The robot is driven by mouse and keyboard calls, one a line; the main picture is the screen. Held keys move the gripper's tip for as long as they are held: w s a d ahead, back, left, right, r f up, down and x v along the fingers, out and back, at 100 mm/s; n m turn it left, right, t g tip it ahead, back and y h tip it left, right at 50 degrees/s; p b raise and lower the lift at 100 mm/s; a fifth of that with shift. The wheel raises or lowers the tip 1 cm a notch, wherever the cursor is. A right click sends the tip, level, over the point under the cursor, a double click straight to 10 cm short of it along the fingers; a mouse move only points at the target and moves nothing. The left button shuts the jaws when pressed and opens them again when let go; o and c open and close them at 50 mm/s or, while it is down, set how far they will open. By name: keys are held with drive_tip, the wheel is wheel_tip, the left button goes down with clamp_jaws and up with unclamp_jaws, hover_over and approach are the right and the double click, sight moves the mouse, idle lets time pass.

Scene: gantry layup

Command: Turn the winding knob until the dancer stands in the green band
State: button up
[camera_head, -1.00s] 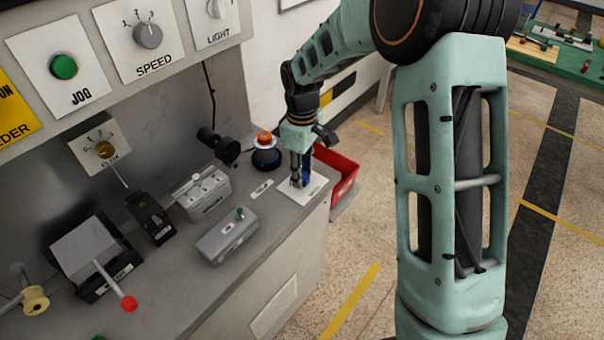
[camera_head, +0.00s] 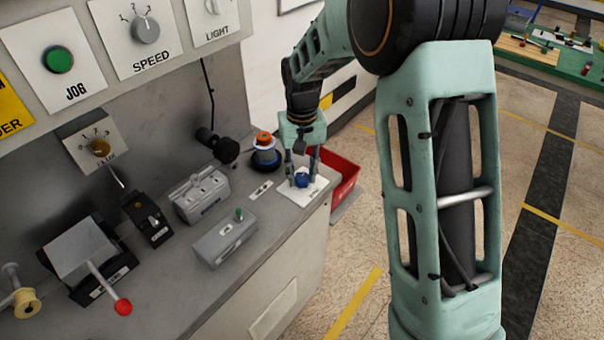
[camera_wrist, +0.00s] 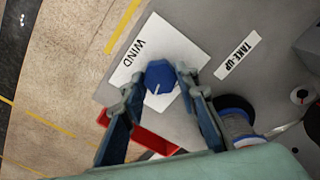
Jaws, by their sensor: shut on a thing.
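The winding knob (camera_wrist: 161,77) is a blue faceted knob with a white pointer line, on a white plate marked WIND (camera_wrist: 140,51). In the head view the knob (camera_head: 302,180) is at the right end of the grey bench. My gripper (camera_wrist: 157,82) is shut on the knob, with one finger on each side of it. In the head view my gripper (camera_head: 302,177) reaches down over the plate from above. In the wrist view the pointer line points down and slightly left. I cannot make out the dancer or a green band in either view.
A spool with an orange top (camera_head: 264,152) stands close left of the knob, near a TAKE-UP label (camera_wrist: 237,55). A red bin (camera_head: 340,176) is beyond the bench's right end. Grey boxes (camera_head: 225,238) and a red-tipped lever (camera_head: 123,307) are further left.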

sight(302, 177)
drive_tip(key=shift+m, duration=0.5)
idle(0.3)
drive_tip(key=o, duration=1.1)
drive_tip(key=shift+o, duration=0.2)
wheel_tip(302, 177, up, 12)
